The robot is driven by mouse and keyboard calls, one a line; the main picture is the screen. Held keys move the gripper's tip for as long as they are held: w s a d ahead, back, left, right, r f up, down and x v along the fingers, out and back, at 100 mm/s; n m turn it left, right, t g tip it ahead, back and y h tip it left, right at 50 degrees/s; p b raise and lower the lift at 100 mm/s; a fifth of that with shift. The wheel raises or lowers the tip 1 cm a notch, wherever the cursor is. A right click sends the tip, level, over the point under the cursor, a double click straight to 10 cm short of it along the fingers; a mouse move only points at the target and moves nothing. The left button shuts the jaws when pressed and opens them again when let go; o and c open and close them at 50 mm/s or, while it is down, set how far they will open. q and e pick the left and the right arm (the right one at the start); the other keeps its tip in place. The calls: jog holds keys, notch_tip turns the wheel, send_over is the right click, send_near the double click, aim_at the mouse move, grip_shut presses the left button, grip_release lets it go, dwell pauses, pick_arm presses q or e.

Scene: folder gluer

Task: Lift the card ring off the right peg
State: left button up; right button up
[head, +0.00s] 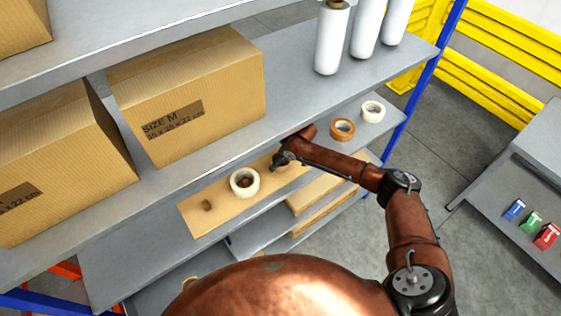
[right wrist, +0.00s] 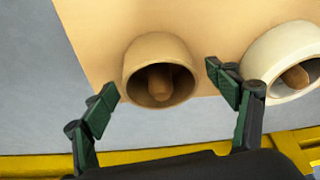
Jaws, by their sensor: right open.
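The brown card ring (right wrist: 155,44) sits around a wooden peg (right wrist: 157,84) on a tan board (head: 196,219). In the right wrist view it lies between the two fingers of my right gripper (right wrist: 162,80), which is open. The fingers are apart from the ring, one on each side, and hold nothing. In the head view my right gripper (head: 281,160) is over the right end of the board and hides the card ring. A white ring (head: 244,194) sits around the middle peg; it also shows in the right wrist view (right wrist: 262,52). My left gripper is out of view.
A bare peg (head: 207,205) stands at the board's left end. A brown tape roll (head: 342,137) and a white roll (head: 373,119) lie to the right on the shelf. The upper shelf (head: 290,90) with a large carton (head: 205,90) is close above the board.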

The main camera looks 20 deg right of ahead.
jog(key=shift+f, duration=0.1)
jog(key=shift+c, duration=0.2)
jog(key=c, duration=0.9)
